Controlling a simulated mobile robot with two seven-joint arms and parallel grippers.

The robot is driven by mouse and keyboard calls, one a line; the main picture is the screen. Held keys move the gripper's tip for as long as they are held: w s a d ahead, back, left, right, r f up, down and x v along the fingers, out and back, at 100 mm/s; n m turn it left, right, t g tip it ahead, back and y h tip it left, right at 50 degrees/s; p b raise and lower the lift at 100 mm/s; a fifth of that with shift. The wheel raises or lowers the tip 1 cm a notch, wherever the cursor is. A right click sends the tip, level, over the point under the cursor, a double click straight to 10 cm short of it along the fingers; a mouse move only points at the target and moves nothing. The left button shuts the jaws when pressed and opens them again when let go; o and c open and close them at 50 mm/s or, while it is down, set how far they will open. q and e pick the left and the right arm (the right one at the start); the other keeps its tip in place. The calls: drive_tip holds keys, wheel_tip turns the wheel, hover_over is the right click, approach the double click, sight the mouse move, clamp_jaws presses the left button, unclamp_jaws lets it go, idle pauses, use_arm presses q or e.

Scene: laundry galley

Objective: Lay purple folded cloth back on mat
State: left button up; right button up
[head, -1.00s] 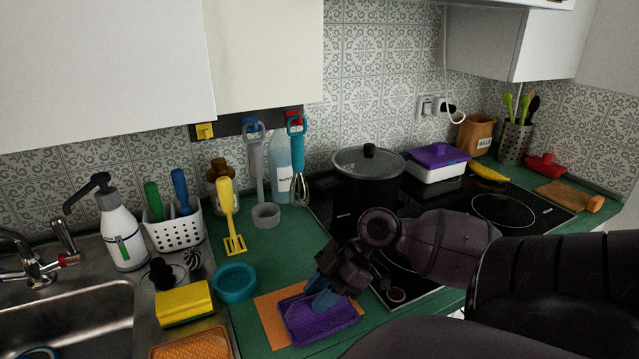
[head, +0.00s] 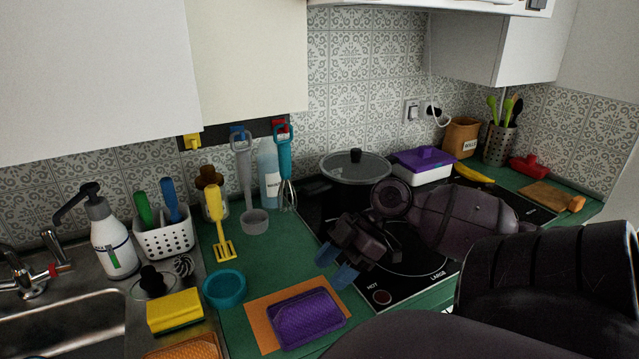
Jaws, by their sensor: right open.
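The purple folded cloth (head: 306,319) lies flat on the orange mat (head: 262,318) on the green counter. Mat shows along the cloth's left side and its far edge. My right gripper (head: 337,268) is open and empty, with blue fingertips. It is above and to the right of the cloth, apart from it, near the hob's front left corner. My left gripper does not show.
A teal bowl (head: 224,289) stands left of the mat, with a yellow sponge (head: 175,311) beyond it by the sink. The black hob (head: 425,260) with a lidded pot (head: 355,180) is at the right. Green counter (head: 262,262) is clear behind the mat.

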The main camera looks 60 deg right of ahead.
use_arm(q)
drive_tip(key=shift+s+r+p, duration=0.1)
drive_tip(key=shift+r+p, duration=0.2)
drive_tip(key=shift+p, duration=0.05)
use_arm(e)
drive_tip(key=v, duration=0.4)
drive_tip(key=shift+d+r, duration=0.1)
drive_tip(key=shift+d, duration=0.05)
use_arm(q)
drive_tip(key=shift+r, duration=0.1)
